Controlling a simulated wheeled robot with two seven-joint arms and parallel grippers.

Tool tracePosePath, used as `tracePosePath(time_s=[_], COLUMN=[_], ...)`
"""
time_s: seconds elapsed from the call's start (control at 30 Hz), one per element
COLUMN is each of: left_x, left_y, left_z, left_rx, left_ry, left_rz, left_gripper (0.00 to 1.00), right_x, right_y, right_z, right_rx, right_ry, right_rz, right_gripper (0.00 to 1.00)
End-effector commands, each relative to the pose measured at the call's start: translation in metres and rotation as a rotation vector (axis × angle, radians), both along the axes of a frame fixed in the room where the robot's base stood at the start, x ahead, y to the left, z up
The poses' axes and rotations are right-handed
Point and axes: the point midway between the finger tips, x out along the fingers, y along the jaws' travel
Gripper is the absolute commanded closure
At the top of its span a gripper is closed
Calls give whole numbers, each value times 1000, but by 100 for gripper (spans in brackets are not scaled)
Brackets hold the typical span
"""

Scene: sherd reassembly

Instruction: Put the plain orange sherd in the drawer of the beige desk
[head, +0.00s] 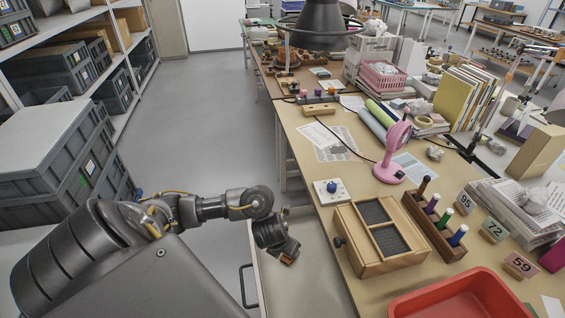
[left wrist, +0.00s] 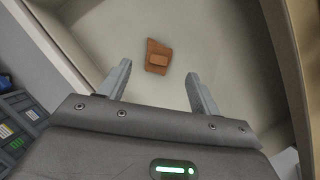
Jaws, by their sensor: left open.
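The drawer (head: 305,292) of the beige desk (head: 296,128) is pulled open at the bottom of the head view. My left gripper (head: 290,256) is over the drawer and points down. In the left wrist view its two fingers (left wrist: 158,72) are apart and empty. The plain orange sherd (left wrist: 151,68) shows beyond and between the fingertips, against the pale drawer interior (left wrist: 225,35). It has a smaller, lighter block-like patch on it. I cannot tell its exact height above the drawer floor. A small brown-orange patch shows at the gripper's end in the head view. My right gripper is out of view.
A pink lamp (head: 390,172) stands farther back. Grey crates (head: 60,165) are at left.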

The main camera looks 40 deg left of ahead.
Motion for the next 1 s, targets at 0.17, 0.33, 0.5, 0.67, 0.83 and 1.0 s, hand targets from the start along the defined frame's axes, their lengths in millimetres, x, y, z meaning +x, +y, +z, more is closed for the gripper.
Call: tracePosePath(time_s=[0.17, 0.33, 0.5, 0.67, 0.83, 1.0], left_x=[-11, -16, -17, -17, -17, -17], left_y=[-2, -3, -3, -3, -3, -3], left_z=[33, 42, 42, 42, 42, 42], left_rx=[0, 0, 0, 0, 0, 0], left_ry=[-1, -1, 0, 0, 0, 1], left_rz=[-2, 0, 0, 0, 0, 0], left_gripper=[36, 36, 36, 36, 36, 36], right_x=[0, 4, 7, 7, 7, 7], right_y=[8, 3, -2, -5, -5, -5], right_z=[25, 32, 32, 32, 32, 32], right_rx=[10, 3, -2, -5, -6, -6], right_ry=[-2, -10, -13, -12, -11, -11], right_rz=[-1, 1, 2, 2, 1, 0], right_gripper=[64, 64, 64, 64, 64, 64])
